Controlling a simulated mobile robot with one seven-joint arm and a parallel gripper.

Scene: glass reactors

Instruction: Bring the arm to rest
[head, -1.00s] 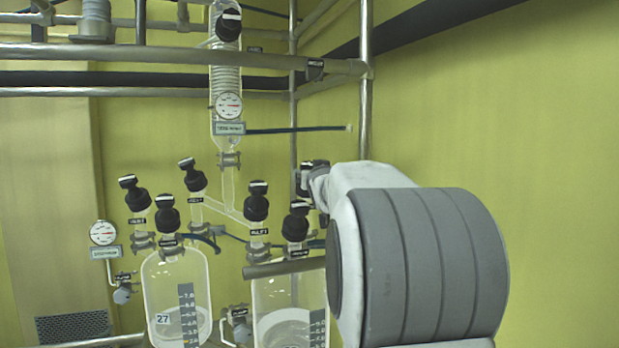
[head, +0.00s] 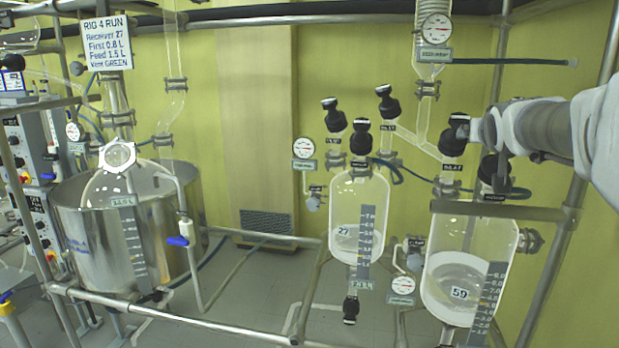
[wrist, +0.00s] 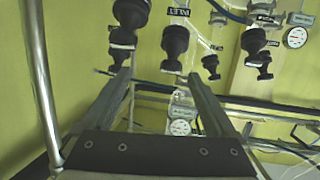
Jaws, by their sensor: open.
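My arm (head: 600,125) reaches in from the right edge of the head view. My gripper (head: 478,130) is at its far end, overlapping the black valve knob (head: 453,138) above the right vessel; I cannot tell from this view whether they touch. In the wrist view, my gripper (wrist: 160,90) shows two long fingers spread wide apart with nothing held between them. Black valve knobs (wrist: 174,45) hang into the picture just beyond the fingertips.
Glass receiver 27 (head: 346,205) and glass receiver 59 (head: 455,290) hang in a metal pipe frame (head: 575,215). A steel pot (head: 100,245) with a glass reactor stands at left. A sign (head: 105,40) reads "RIG 4 RUN". Yellow-green wall lies behind.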

